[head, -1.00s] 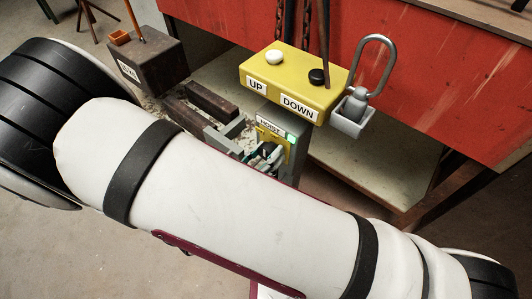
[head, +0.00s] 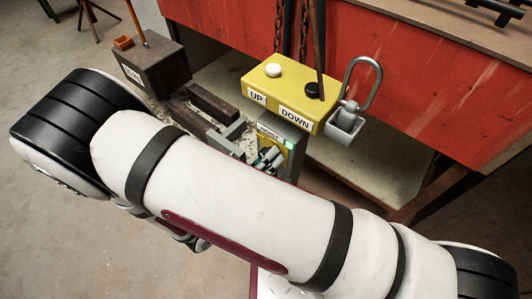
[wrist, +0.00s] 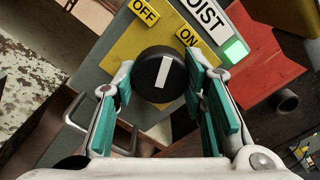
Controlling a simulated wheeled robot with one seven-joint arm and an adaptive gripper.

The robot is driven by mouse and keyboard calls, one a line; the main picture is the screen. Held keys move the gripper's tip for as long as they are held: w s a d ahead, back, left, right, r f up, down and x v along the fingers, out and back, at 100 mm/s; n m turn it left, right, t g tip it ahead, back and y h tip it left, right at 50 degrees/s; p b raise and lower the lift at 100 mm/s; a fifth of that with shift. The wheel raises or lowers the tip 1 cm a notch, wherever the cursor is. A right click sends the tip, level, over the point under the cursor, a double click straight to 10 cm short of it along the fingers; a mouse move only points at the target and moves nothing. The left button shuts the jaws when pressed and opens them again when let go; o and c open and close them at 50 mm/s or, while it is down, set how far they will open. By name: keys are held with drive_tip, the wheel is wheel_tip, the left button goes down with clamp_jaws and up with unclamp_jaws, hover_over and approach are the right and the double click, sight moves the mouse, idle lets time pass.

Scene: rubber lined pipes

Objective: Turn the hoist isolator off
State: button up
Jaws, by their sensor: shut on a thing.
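The hoist isolator is a grey box with a yellow plate (wrist: 118,48) and a black round knob (wrist: 160,85) with a white line. In the wrist view the line points between the OFF label (wrist: 145,12) and the ON label (wrist: 187,37). A green light (wrist: 235,50) glows beside the HOIST label. My gripper (wrist: 161,68) has its teal-padded fingers on both sides of the knob, shut on it. In the head view my gripper (head: 268,159) is small at the isolator box (head: 291,150), and the knob is mostly hidden.
A red bench panel (head: 400,80) stands behind.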

drive_tip(key=n+p, duration=0.2)
drive_tip(key=n, duration=0.4)
drive_tip(key=shift+n+p, duration=0.3)
drive_tip(key=shift+p, duration=0.1)
drive_tip(key=n+p, duration=0.1)
drive_tip(key=n, duration=0.4)
drive_tip(key=shift+r+n, duration=0.1)
drive_tip(key=shift+n, duration=0.3)
drive_tip(key=o, duration=1.2)
drive_tip(key=shift+c, duration=0.2)
drive_tip(key=v, duration=1.2)
